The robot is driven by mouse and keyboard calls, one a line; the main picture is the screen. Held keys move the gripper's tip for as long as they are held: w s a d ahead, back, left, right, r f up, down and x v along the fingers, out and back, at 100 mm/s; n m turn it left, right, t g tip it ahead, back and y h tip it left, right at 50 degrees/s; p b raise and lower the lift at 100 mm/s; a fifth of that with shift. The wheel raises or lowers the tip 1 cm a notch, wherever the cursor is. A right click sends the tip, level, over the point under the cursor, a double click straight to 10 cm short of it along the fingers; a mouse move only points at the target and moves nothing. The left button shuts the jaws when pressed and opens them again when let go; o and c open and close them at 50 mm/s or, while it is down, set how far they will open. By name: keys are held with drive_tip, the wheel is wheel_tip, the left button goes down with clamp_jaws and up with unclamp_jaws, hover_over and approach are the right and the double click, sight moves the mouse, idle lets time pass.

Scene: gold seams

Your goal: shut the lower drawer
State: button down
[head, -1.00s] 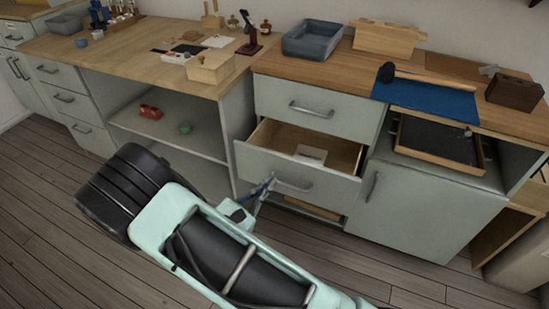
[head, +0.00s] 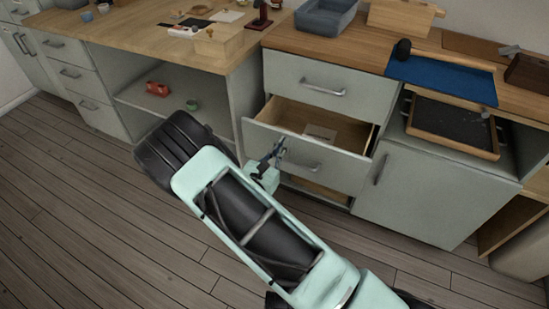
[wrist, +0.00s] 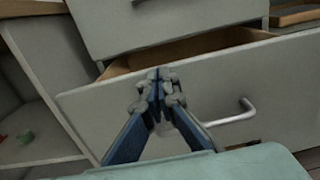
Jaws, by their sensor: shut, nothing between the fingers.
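The lower drawer (head: 342,173) is pulled partly out below a shut upper drawer (head: 333,98). It has a pale grey-green front, a metal bar handle (head: 303,165) and a wooden inside holding a small pale item (head: 320,133). In the wrist view its front (wrist: 262,82) fills the middle, with the handle (wrist: 236,114) to the right of my gripper. My gripper (head: 279,148) is shut and empty, its fingertips at the drawer front, left of the handle. The wrist view shows the fingertips (wrist: 157,76) together near the front's top edge; I cannot tell whether they touch it.
Beneath the lower drawer is an opening with a wooden piece (head: 318,192). A cupboard door (head: 425,195) is on the right, under a tray (head: 455,128). On the left are open shelves with a red item (head: 157,89) and a green item (head: 192,105). Floor (head: 75,190) is clear at left.

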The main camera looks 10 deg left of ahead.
drive_tip(key=shift+x, duration=0.9)
drive_tip(key=b+x, duration=0.1)
drive_tip(key=x, duration=1.2)
drive_tip(key=shift+b, duration=0.4)
drive_tip(key=shift+w, duration=0.1)
